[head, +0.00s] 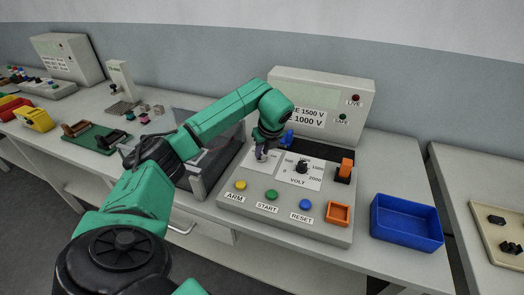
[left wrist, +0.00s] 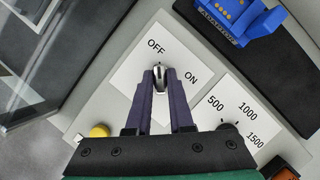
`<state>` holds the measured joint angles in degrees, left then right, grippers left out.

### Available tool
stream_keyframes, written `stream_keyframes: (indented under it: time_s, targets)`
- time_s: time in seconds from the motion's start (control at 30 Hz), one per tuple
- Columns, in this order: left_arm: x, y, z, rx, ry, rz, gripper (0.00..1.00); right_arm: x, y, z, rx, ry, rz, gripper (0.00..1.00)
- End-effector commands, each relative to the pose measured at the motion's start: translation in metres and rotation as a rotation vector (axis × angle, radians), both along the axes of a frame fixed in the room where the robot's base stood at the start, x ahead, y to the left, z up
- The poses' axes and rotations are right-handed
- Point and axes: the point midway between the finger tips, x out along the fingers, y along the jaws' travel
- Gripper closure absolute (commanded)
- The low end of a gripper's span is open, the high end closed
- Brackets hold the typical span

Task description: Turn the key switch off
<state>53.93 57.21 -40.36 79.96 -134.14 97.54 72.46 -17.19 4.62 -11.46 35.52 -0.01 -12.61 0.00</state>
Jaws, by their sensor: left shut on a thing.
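The key switch (left wrist: 160,73) is a small metal key on a white plate (left wrist: 135,72) marked OFF and ON on the grey control panel (head: 235,213). In the left wrist view, OFF stands just above the key and ON to its right. My left gripper (left wrist: 160,79) is shut on the key, with one dark finger on each side of it. The key's visible end points up the picture, towards OFF; its exact angle is hard to tell. In the head view the gripper (head: 264,153) hides much of the switch. My right gripper is not in view.
The VOLT knob (head: 302,167) is right of the key, with a blue connector (head: 287,138) behind. Yellow ARM (head: 240,185), green START (head: 271,194) and blue RESET (head: 306,204) buttons line the front. An orange-handled switch (head: 345,168) and blue bin (head: 406,222) are farther right.

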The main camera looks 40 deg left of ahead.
Motion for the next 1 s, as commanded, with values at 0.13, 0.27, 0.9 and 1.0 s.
stream_keyframes:
  time_s: [0.13, 0.27, 0.9, 1.0]
  targets:
    - [0.001, 0.001, 0.002, 0.001, -0.006, 0.010, 1.00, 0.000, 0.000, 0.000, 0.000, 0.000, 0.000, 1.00]
    - [0.001, 0.001, 0.002, 0.001, -0.006, 0.010, 1.00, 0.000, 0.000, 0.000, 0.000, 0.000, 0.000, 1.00]
    - [0.000, -0.002, 0.007, 0.000, -0.003, 0.005, 0.50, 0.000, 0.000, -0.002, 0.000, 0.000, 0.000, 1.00]
    - [-0.002, -0.007, 0.019, -0.001, -0.007, 0.005, 0.50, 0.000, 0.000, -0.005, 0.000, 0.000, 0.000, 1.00]
